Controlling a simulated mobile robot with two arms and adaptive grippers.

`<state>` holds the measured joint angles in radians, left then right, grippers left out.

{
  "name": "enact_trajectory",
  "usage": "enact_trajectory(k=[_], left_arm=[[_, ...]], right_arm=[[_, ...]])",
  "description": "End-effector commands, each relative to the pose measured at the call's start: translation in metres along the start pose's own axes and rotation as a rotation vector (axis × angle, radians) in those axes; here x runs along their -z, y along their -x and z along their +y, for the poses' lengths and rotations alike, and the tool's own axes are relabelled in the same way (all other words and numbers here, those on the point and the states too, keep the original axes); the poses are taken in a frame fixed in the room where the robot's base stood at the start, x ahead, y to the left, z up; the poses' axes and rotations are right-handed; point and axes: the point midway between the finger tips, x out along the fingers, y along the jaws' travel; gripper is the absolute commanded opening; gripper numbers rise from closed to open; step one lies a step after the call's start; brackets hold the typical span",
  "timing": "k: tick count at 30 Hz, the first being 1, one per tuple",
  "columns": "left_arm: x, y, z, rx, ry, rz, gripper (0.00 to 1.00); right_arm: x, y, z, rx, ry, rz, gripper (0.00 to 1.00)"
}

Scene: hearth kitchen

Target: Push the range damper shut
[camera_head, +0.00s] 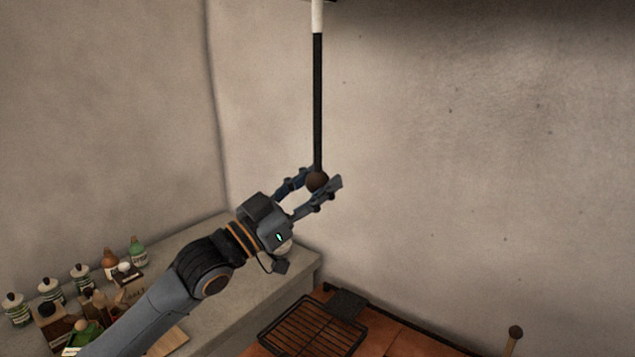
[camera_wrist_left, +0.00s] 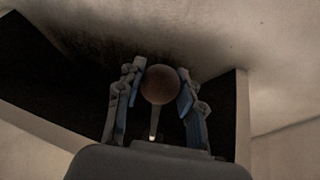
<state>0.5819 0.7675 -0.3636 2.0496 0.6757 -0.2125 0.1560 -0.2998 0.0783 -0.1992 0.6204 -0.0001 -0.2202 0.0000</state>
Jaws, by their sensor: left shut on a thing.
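The range damper shows as a long dark rod (camera_head: 318,105) with a white upper part (camera_head: 317,16), hanging down along the plaster wall. A round brown knob (camera_head: 317,181) is at its lower end. My left gripper (camera_head: 318,186) comes in from the lower left and is shut on the knob, one finger on each side. In the left wrist view the knob (camera_wrist_left: 159,85) sits between the two fingers (camera_wrist_left: 158,90), with the rod running away behind it. The top of the damper is cut off by the picture's upper edge. My right gripper is not in view.
A stone counter (camera_head: 240,300) at the lower left holds several jars (camera_head: 80,277), bottles (camera_head: 138,251) and small items below my left arm. A black wire rack (camera_head: 305,330) lies on the orange-brown tiled top (camera_head: 395,343). A round-topped peg (camera_head: 515,333) stands at lower right.

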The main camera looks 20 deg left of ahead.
Motion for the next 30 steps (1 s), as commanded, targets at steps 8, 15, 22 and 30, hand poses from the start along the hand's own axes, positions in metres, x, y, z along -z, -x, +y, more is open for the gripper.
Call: enact_trajectory(k=[8, 15, 22, 30], left_arm=[[0.026, -0.011, -0.006, 0.0, -0.001, 0.002, 0.0], [0.067, -0.027, -0.014, 0.001, -0.003, 0.004, 0.0], [0.071, -0.028, -0.015, 0.001, -0.003, 0.007, 0.0], [0.071, -0.028, -0.015, 0.001, -0.003, 0.008, 0.61]], right_arm=[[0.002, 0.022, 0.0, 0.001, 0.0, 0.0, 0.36], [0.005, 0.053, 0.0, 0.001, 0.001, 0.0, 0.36], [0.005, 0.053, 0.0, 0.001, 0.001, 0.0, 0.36], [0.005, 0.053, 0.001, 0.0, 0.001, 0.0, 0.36]])
